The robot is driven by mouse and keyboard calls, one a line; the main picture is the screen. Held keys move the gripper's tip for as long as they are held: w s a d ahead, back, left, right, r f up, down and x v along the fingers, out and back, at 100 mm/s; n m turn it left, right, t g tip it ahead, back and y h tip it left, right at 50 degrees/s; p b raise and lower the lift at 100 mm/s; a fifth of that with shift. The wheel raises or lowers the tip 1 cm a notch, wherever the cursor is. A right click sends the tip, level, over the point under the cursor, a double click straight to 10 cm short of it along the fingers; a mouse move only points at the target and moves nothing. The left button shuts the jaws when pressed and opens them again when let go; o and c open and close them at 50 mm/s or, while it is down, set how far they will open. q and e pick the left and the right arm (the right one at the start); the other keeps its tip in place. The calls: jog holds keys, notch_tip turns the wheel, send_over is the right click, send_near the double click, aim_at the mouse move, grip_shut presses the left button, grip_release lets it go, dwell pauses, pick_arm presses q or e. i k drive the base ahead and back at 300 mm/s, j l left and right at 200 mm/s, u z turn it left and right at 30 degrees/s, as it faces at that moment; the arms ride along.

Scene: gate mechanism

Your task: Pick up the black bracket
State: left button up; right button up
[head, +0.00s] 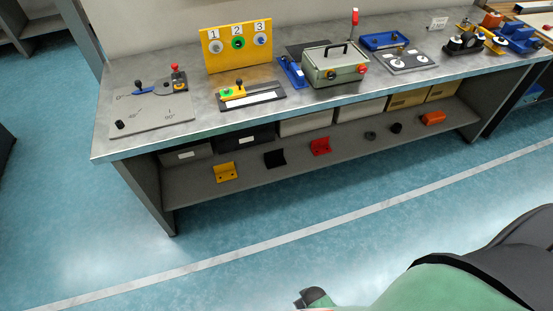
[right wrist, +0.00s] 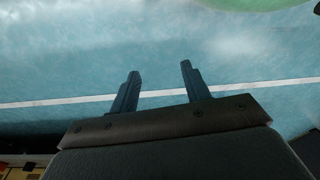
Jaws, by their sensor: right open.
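The black bracket (head: 275,158) lies on the lower shelf of the workbench in the head view. It sits between a yellow bracket (head: 226,172) on its left and a red bracket (head: 320,147) on its right, apart from both. My left gripper is not in view.
The shelf (head: 190,197) also holds dark rings and an orange part (head: 432,118) to the right, with several bins behind. The benchtop (head: 300,104) above overhangs it and carries several mechanisms, including a yellow numbered panel (head: 237,46). The floor (head: 240,235) in front is clear.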

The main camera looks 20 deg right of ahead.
aim_at(275, 158)
jog(key=i+l, duration=0.15)
jog(key=l, duration=0.2)
jog(key=i+l, duration=0.2)
jog(key=l, duration=0.15)
jog(key=i+l, duration=0.15)
jog(key=l, duration=0.2)
jog(key=i+l, duration=0.2)
jog(key=i+l+u, duration=0.1)
jog(key=l, duration=0.35)
jog(key=i+l, duration=0.4)
jog(key=l, duration=0.35)
jog(key=i+l, duration=0.15)
jog(key=l, duration=0.2)
